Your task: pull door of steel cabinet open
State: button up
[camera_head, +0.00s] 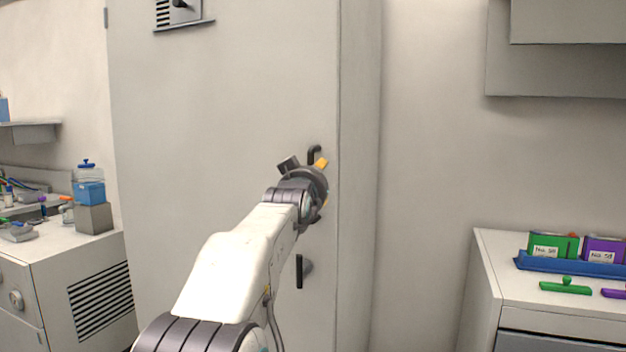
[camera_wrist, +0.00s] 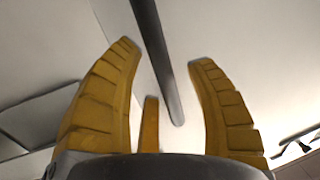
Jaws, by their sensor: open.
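The tall grey steel cabinet (camera_head: 220,120) fills the middle of the head view, and its door looks shut. A dark upright handle (camera_head: 314,154) near the door's right edge is partly hidden behind my gripper (camera_head: 322,182). In the wrist view my gripper (camera_wrist: 165,55) has its yellow fingers spread wide. The grey handle bar (camera_wrist: 160,65) appears between them, with a visible gap on both sides. Its lower end shows above the palm. I cannot tell how deep the bar sits between the fingers.
A second small dark fitting (camera_head: 300,271) sits lower on the door. A white bench (camera_head: 75,245) with a blue-filled bottle (camera_head: 89,190) stands at left. At right, a white cabinet (camera_head: 490,260) bears a blue tray (camera_head: 575,266) and a green piece (camera_head: 565,287).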

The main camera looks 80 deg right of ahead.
grip_shut()
dwell(0.5)
